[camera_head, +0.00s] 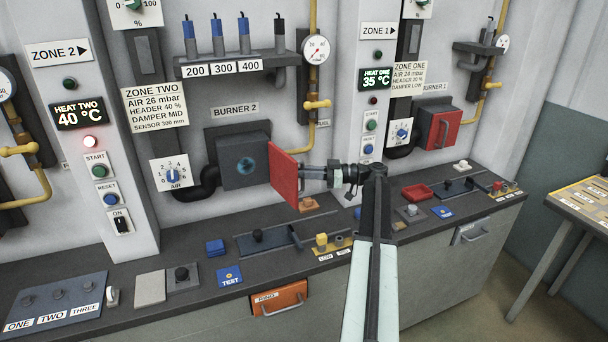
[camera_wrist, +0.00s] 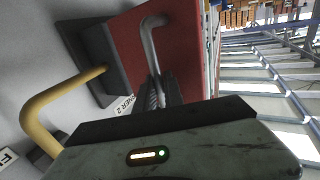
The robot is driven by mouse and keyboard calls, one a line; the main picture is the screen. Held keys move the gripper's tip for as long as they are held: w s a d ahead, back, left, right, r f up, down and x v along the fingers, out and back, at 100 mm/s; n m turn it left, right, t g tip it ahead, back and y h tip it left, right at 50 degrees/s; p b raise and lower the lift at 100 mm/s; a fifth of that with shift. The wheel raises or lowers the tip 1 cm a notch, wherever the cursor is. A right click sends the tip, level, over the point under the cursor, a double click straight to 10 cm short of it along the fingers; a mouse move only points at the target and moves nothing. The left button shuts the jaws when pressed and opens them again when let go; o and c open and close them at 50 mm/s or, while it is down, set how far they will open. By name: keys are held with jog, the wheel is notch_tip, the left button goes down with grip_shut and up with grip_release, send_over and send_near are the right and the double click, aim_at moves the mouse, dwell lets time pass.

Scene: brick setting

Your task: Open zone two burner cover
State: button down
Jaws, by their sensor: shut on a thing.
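The zone two burner cover (camera_head: 283,172) is a red square plate, swung out from the grey Burner 2 box (camera_head: 231,167). My gripper (camera_head: 326,174) reaches the cover from the right. In the wrist view its jaws (camera_wrist: 160,92) are closed around the lower end of the handle.
The Zone 1 burner (camera_head: 437,128) has its own red cover, at the right. Below is a dark counter with levers, blocks and a red tray (camera_head: 417,192). A yellow pipe (camera_wrist: 60,95) runs near the box. An orange drawer (camera_head: 279,298) shows in the counter front.

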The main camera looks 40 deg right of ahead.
jog(key=shift+d, duration=0.1)
dwell(0.4)
jog(key=c, duration=1.5)
grip_release()
jog(key=shift+o, duration=0.2)
jog(key=v, duration=0.8)
jog(key=shift+w, duration=0.1)
